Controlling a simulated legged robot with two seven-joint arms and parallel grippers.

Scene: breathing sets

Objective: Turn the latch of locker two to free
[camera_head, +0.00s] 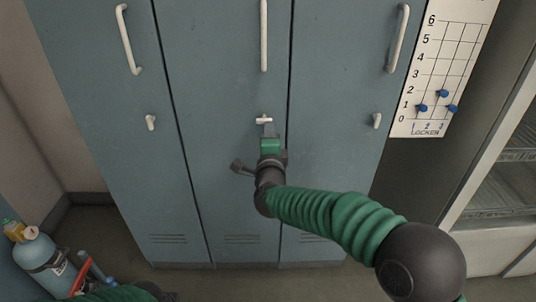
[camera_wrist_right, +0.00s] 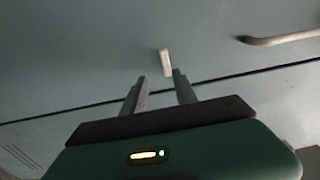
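The latch of locker two (camera_head: 264,119) is a small white bar on the middle blue-grey door (camera_head: 230,60).
The left locker's latch (camera_head: 150,122) and the right locker's latch (camera_head: 377,120) stand near upright. Long white handles (camera_head: 263,35) sit above. A chart with blue pegs (camera_head: 443,70) hangs at right, beside a shelf unit (camera_head: 500,170). A blue cylinder (camera_head: 45,258) stands lower left.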

